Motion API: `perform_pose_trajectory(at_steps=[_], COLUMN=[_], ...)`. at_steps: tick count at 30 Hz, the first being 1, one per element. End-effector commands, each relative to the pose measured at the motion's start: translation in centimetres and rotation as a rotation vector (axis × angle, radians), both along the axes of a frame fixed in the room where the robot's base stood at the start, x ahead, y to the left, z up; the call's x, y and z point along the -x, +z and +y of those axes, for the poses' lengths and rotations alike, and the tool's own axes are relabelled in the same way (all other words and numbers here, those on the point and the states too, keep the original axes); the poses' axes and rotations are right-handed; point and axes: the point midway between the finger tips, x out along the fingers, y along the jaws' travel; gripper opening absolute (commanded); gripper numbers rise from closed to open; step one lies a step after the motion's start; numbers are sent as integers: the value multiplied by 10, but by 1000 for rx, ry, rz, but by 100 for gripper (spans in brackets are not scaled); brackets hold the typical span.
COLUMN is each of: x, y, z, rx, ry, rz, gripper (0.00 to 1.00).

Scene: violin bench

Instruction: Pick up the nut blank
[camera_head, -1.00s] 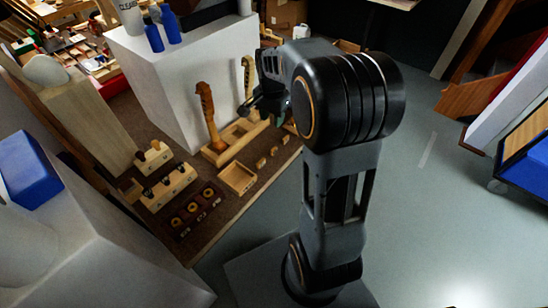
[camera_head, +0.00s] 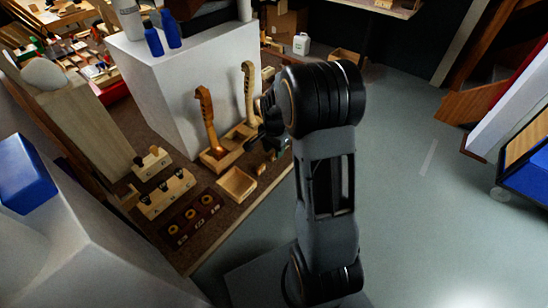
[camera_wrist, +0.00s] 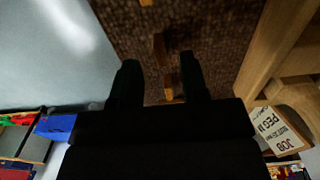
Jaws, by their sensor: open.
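My gripper (camera_wrist: 159,60) is open and points down over the brown bench mat, its two dark fingers apart. Small wooden blanks lie in a row there. In the wrist view one brown blank (camera_wrist: 159,49) lies near the gap between the fingertips, and a more orange one (camera_wrist: 169,86) shows lower between the fingers, partly hidden. I cannot tell which is the nut blank. In the head view one small blank (camera_head: 261,168) shows beside my gripper (camera_head: 268,145); the gripper and arm hide the others. No blank is visibly held.
An empty wooden tray (camera_head: 226,187) sits left of the blanks. Violin necks (camera_head: 207,118) stand in a wooden cradle (camera_head: 214,164) behind it. A dark rack with rings (camera_head: 178,228) lies nearer. A labelled wooden box (camera_wrist: 280,128) shows right in the wrist view. The bench's edge is close.

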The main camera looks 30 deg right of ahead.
Motion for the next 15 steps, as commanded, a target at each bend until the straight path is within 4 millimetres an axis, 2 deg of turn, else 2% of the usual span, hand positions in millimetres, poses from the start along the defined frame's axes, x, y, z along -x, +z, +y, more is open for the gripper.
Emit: perform_pose_trajectory(at_steps=[3,6,15], x=[0,0,0], y=[-15,-21,-23], z=[0,0,0], rx=[0,0,0], ry=[0,0,0], rz=[1,0,-1], gripper=[41,41,39])
